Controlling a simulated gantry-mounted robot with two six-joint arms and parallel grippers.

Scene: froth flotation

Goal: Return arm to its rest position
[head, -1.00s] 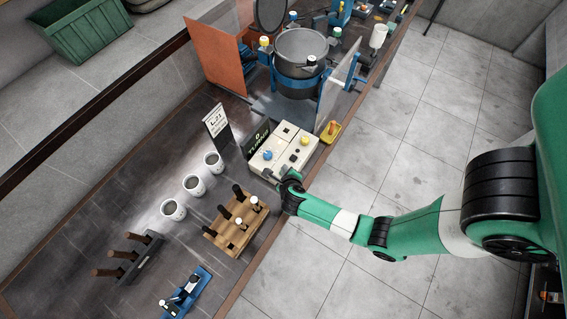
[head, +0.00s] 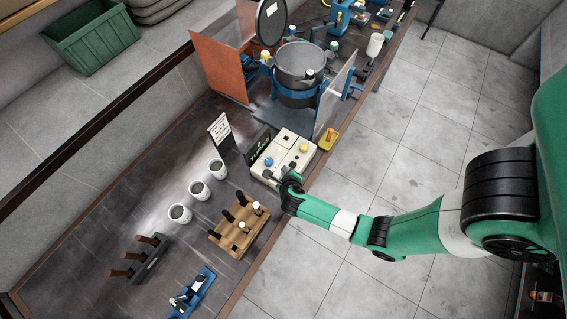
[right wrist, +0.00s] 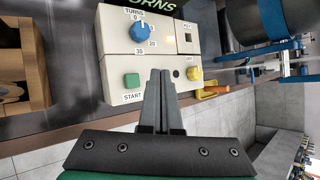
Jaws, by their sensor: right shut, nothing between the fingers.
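My right gripper (head: 287,180) is at the front edge of the cream control box (head: 272,176), at the end of the green arm from the right. In the right wrist view its fingers (right wrist: 160,76) are together and empty. They point at the box face (right wrist: 117,60), between the green START button (right wrist: 132,81) and the yellow button (right wrist: 194,73). I cannot tell whether they touch the box. A blue knob (right wrist: 140,32) with a TURNS scale sits above START. My left gripper is not in view.
Behind the box stand a grey drum (head: 299,62) in a blue frame and a clear panel (head: 334,100). A yellow tray (head: 327,139) lies beside the box. White cups (head: 199,190) and a wooden rack (head: 240,228) stand on the bench to the left. The floor (head: 385,160) at right is clear.

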